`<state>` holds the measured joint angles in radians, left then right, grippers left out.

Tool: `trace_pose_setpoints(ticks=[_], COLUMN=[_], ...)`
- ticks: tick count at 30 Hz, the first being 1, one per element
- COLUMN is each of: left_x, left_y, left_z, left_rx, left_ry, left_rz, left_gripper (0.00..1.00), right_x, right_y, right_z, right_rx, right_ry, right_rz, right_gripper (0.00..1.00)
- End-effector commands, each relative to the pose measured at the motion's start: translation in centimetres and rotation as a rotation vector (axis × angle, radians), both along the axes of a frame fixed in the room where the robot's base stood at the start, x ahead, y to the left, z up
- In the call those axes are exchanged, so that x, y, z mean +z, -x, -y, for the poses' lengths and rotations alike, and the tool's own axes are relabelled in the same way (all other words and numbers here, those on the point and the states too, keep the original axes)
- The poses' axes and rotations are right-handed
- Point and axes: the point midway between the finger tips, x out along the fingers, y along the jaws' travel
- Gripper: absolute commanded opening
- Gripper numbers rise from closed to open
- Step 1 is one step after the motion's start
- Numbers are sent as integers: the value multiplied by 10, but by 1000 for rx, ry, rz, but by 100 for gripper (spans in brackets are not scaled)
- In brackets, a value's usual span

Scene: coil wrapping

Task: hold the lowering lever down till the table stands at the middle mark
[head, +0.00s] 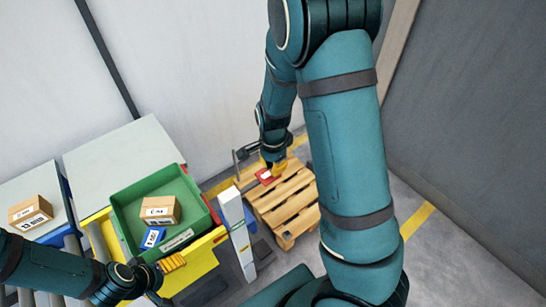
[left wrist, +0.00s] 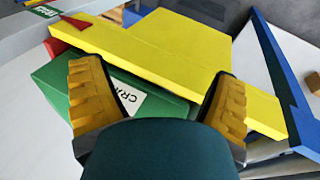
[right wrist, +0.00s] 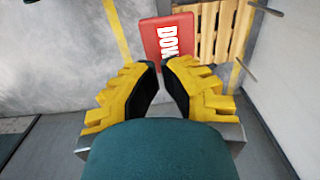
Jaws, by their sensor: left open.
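The red lever plate, lettered "DOW" in part (right wrist: 169,40), lies just beyond the fingertips of my right gripper (right wrist: 160,67). Those fingers are drawn together with nothing visible between them; I cannot tell whether they touch the plate. In the head view the red plate (head: 266,178) shows below my right gripper, near the pallet. The yellow lift table (head: 203,262) carries a green crate (head: 127,228). A white post (head: 237,228) stands beside it. In the left wrist view a red pointer (left wrist: 72,24) is close to a green label (left wrist: 45,11). My left gripper (left wrist: 158,75) is open at the crate's labelled side.
A carton (head: 160,210) and a blue box (head: 152,238) lie in the crate. A wooden pallet (head: 285,205) stands on the floor to the right. Another carton (head: 30,212) sits on a pale surface at the left. Grey floor is clear at the far right.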

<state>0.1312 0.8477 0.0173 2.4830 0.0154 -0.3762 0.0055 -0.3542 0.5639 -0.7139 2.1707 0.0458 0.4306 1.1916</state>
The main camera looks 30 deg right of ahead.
Motion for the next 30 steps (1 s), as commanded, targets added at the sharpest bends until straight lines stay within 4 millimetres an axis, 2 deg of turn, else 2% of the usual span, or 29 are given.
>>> trace_pose_setpoints(ticks=[1,6,21,30], left_x=[-4,-8,-10,-40], left_y=[0,0,0,8], left_z=[0,1,1,2], left_rx=[0,-1,-1,-16], left_ry=[-1,-1,-1,3], left_rz=[0,0,0,-19], left_gripper=[88,88,88,88], right_x=[-9,-23,-28,-49], right_y=[1,1,0,0], right_z=[1,1,0,5], right_rx=[-1,0,-1,-7], right_ry=[0,1,-6,-140], right_rz=[-4,-2,0,-12], right_gripper=[0,0,0,0])
